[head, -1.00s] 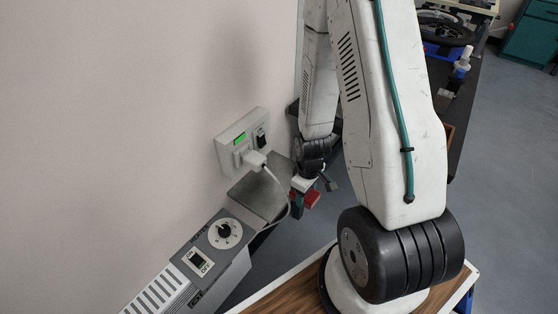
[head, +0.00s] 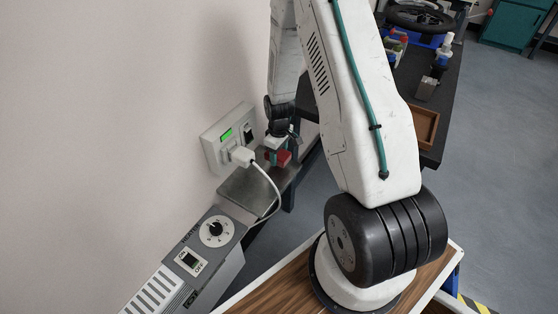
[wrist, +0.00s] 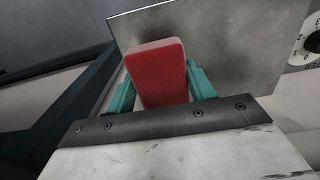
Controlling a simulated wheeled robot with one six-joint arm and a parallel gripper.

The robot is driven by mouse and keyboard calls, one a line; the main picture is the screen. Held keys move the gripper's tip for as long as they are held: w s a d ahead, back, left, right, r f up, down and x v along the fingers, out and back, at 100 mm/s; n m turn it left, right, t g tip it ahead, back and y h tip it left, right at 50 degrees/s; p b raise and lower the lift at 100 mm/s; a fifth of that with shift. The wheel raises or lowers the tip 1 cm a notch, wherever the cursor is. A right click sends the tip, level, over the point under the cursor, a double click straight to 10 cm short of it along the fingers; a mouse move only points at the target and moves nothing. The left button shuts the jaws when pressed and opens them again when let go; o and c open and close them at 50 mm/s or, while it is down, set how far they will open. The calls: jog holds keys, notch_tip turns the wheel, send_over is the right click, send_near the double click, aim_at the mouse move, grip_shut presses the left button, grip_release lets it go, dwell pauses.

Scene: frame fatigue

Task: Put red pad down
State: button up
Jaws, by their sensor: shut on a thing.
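The red pad (wrist: 157,72) is held between the teal fingers of my gripper (wrist: 160,85) in the wrist view. In the head view the red pad (head: 284,157) shows small at the end of my arm, with my gripper (head: 274,157) beside the wall socket. My gripper is shut on the pad. A grey metal plate (wrist: 235,50) lies beyond the pad in the wrist view. In the head view this plate (head: 240,188) is a flat shelf below the socket, and the pad appears above its far right part. Whether they touch is unclear.
A white plug sits in the wall socket panel (head: 222,138), and its cable (head: 276,195) loops over the plate. The heater (head: 190,262) with its dial stands nearer. A dark bench (head: 450,110) with a wooden tray (head: 424,130) is at the right.

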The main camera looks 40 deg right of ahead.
aim_at(279, 160)
jog(key=shift+f, duration=1.8)
jog(key=shift+f, duration=0.15)
jog(key=o, duration=1)
jog(key=shift+o, duration=0.2)
